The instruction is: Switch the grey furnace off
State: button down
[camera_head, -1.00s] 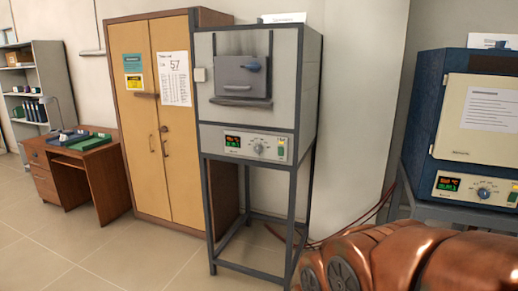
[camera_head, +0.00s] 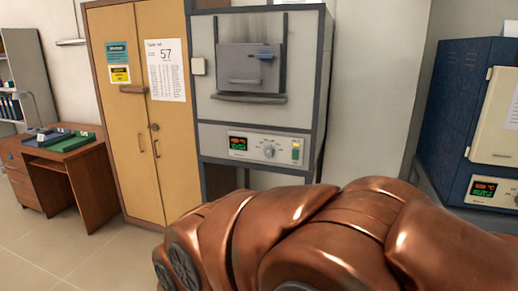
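The grey furnace (camera_head: 262,80) stands on a dark metal frame in the middle of the head view, with its door shut. Its control panel (camera_head: 253,146) sits below the door. The panel has a lit display (camera_head: 238,144) with red and green digits, a round knob (camera_head: 269,151) and a green switch (camera_head: 296,151) at the right end. Which way the switch is set is too small to tell. My copper-coloured arm fills the lower right, in front of the furnace's stand. My gripper is not in view.
A blue furnace (camera_head: 455,110) with a cream door and lit display stands at the right. A wooden cabinet (camera_head: 128,170) is just left of the grey furnace. A desk (camera_head: 84,180) with coloured boxes is farther left. Floor at lower left is clear.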

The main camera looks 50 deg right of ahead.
aim_at(296, 153)
jog(key=z, duration=0.2)
jog(key=i, duration=0.9)
jog(key=z, duration=0.3)
